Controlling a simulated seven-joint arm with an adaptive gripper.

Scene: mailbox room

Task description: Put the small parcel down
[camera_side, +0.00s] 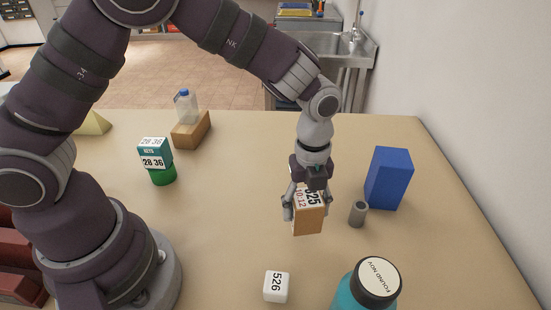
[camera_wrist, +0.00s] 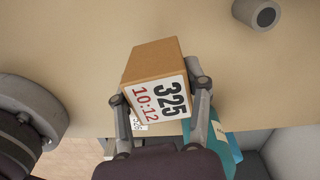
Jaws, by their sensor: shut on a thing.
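The small parcel (camera_side: 308,220) is a brown box with a white label reading 325 and 10:12. My gripper (camera_side: 303,203) is shut on it, one finger on each side, pointing down over the right part of the table. In the wrist view the parcel (camera_wrist: 158,80) sits between the fingertips of my gripper (camera_wrist: 160,100), label facing the camera. I cannot tell whether its underside touches the table.
A grey cylinder (camera_side: 358,213) and a tall blue block (camera_side: 389,178) stand close to the right. A white 526 cube (camera_side: 276,287) and a teal bottle (camera_side: 368,285) are in front. A teal box on a green base (camera_side: 156,160) stands left. The table (camera_side: 235,205) between is bare.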

